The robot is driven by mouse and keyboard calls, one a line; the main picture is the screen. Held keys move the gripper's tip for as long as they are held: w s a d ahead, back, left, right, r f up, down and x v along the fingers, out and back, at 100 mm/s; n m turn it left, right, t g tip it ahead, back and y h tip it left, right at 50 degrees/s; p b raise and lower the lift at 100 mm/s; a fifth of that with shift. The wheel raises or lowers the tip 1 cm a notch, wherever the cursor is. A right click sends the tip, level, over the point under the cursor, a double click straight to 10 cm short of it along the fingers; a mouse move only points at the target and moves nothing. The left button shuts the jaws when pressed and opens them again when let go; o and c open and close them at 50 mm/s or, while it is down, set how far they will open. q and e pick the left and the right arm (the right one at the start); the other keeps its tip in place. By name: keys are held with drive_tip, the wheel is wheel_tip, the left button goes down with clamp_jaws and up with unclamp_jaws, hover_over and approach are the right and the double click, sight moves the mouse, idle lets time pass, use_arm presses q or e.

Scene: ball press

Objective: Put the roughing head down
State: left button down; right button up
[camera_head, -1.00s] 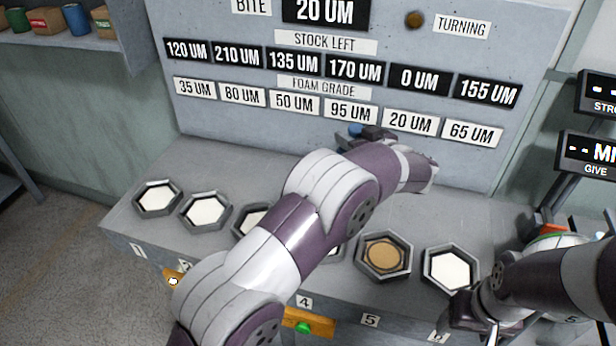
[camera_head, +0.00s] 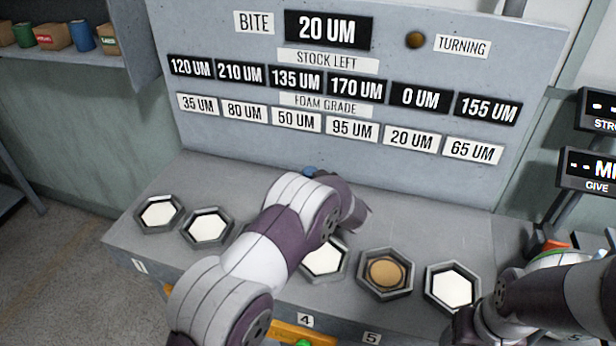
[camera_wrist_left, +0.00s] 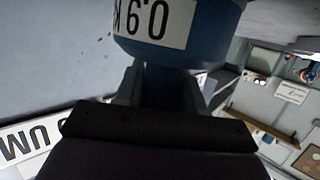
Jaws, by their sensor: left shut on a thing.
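The roughing head looks to be the blue cylinder (camera_wrist_left: 210,45) with a white label in the left wrist view. The label is upside down and only partly readable. My left gripper (camera_wrist_left: 160,90) is shut on its narrower blue stem. In the head view only a small bit of blue (camera_head: 311,172) shows behind my left wrist, above the back of the bench, and the left fingertips are hidden. My right gripper (camera_head: 466,326) is low at the right, cut by the frame edge, so its jaws cannot be judged.
A grey bench (camera_head: 420,225) carries a row of hexagonal cups. Most show white faces; one holds a tan disc (camera_head: 386,271). My left arm covers part of the row. An upright panel (camera_head: 540,60) with number plates stands behind. The bench's back strip is partly clear.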

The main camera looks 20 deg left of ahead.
use_arm(q)
drive_tip(key=shift+r, duration=0.15)
drive_tip(key=c, duration=1.1)
unclamp_jaws()
drive_tip(key=shift+s+f, duration=0.1)
drive_tip(key=shift+f, duration=0.15)
drive_tip(key=o, duration=0.4)
drive_tip(key=shift+r, duration=0.1)
